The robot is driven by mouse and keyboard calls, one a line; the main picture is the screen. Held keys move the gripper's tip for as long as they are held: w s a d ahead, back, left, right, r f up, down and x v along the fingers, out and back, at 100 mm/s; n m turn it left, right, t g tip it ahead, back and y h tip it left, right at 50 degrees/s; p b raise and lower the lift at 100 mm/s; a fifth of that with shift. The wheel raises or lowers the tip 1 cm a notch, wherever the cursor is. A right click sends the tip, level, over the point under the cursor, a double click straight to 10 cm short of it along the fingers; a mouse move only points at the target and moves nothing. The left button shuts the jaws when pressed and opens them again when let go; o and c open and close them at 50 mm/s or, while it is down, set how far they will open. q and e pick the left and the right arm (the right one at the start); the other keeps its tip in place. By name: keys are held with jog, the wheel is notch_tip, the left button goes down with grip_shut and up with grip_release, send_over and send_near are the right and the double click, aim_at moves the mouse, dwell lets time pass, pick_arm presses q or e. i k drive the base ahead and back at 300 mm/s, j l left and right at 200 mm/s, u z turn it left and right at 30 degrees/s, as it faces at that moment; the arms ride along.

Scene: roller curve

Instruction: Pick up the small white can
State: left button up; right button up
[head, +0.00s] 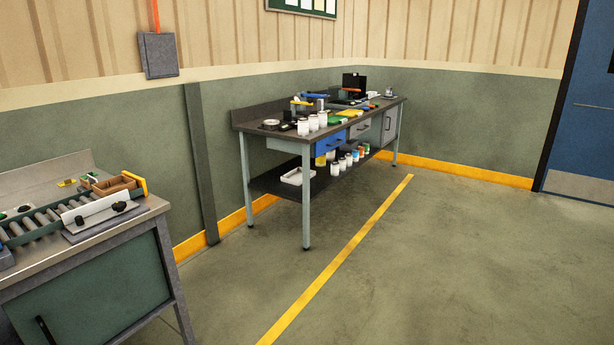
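Several small white cans stand close together on the top of the dark workbench (262,113) along the wall. A white can (303,127) stands at the left of the group, another white can (313,122) is just right of it, and a third (322,119) is beside that. More small cans, some white and some coloured, stand on the bench's lower shelf, with a white can (335,168) among them. Which one the task means, I cannot tell. Neither of my grippers is in view.
A roller conveyor table (100,277) with a cardboard box (113,186) is at the near left. A white tray (297,177) lies on the bench's lower shelf. The floor right of the yellow line (340,258) is clear. A blue door (584,140) is at the far right.

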aim_at(313, 119)
jog(key=i+u, duration=0.25)
jog(key=i, duration=2.65)
jog(key=i+j+z, duration=0.1)
jog(key=i, duration=0.65)
jog(key=i+j+z, duration=0.1)
jog(key=i, duration=0.6)
jog(key=i+j+z, duration=0.3)
jog(key=i, duration=0.2)
jog(key=i+j+z, duration=0.25)
jog(key=i, duration=0.3)
